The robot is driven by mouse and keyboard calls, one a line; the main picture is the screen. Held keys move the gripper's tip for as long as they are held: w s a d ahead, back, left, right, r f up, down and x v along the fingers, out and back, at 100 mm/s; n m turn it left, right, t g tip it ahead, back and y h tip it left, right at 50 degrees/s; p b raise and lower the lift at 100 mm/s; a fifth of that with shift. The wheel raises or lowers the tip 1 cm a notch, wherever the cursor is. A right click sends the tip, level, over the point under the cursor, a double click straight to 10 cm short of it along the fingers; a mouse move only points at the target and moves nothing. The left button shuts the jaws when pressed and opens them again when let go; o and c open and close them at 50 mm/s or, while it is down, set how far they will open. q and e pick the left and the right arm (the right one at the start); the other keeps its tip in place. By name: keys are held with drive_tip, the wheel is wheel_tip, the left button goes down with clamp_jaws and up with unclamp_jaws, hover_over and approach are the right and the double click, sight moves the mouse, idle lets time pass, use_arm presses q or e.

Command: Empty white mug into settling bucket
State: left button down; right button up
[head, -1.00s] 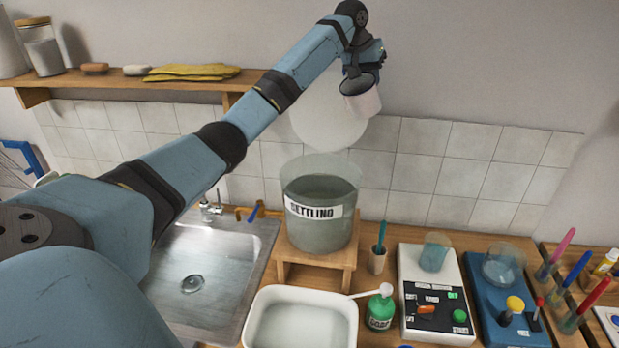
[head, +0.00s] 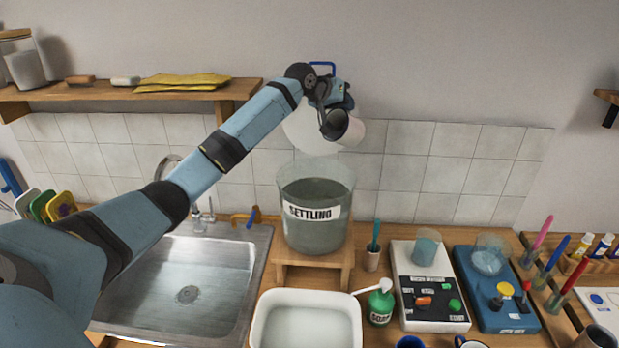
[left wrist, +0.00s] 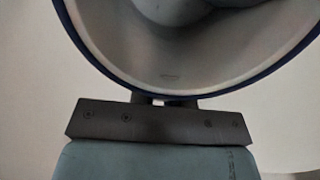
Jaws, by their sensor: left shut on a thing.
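My left gripper (head: 335,108) is shut on the white mug (head: 354,133), high above the settling bucket and against the pale wall. The see-through settling bucket (head: 315,235), labelled "SETTLING", stands upright on a wooden stand with grey, murky contents. No stream shows between mug and bucket. My right gripper is out of view.
A steel sink (head: 190,285) lies left of the bucket, a white basin (head: 262,325) in front. A green soap bottle (head: 380,306), a hotplate-like device (head: 430,290) and a blue device (head: 497,300) stand right. A shelf (head: 110,100) runs along the wall at upper left.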

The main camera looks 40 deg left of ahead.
sight(336, 120)
use_arm(q)
drive_tip(key=shift+f, duration=0.3)
drive_tip(key=shift+s+a+f+t, duration=0.15)
drive_tip(key=shift+s+f+t, duration=0.1)
drive_tip(key=shift+t, duration=0.15)
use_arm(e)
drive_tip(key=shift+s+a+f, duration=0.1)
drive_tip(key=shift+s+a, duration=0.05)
